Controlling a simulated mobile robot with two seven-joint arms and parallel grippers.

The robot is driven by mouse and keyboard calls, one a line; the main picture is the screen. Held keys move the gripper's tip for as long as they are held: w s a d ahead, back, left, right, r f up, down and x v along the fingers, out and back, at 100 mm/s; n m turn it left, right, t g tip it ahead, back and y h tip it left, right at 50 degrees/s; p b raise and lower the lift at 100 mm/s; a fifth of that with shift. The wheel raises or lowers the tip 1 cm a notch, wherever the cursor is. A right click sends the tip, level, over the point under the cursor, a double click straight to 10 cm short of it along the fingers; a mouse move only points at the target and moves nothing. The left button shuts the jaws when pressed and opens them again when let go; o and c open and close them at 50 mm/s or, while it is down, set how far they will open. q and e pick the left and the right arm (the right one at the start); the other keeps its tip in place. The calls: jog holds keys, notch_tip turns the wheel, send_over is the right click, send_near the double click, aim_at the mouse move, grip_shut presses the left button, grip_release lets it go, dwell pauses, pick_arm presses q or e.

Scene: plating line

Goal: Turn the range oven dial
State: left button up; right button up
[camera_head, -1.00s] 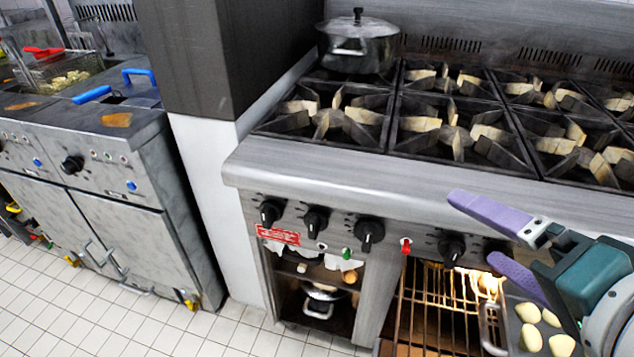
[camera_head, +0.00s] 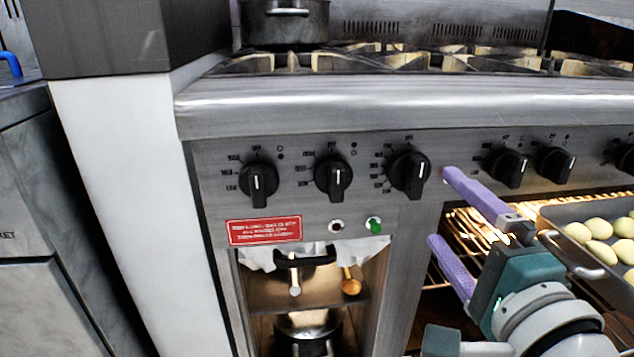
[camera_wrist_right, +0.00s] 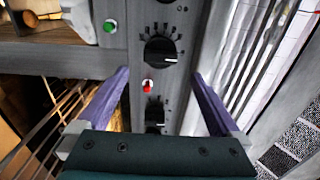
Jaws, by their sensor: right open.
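Several black dials line the steel front of the range (camera_head: 300,150). The third dial from the left (camera_head: 408,174) sits just left of my right gripper (camera_head: 441,208) in the head view. That gripper is open and empty, its purple fingers apart, one above the other. In the right wrist view the same dial (camera_wrist_right: 160,50) appears beyond and between the fingertips (camera_wrist_right: 161,77), with no visible contact. Another dial (camera_wrist_right: 155,113) shows lower, partly hidden by the gripper body. I cannot tell which dial is the oven's. My left gripper is not in view.
A red label (camera_head: 264,230) and a green button (camera_head: 374,224) sit below the dials. A red switch (camera_wrist_right: 148,86) lies between two dials. A pot (camera_head: 285,24) stands on the stovetop.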

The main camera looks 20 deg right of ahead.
aim_at(420, 182)
jog(key=b+x, duration=0.2)
jog(key=x, duration=0.6)
jog(key=shift+w, duration=0.15)
jog(key=c, duration=1.3)
jog(key=shift+r, duration=0.1)
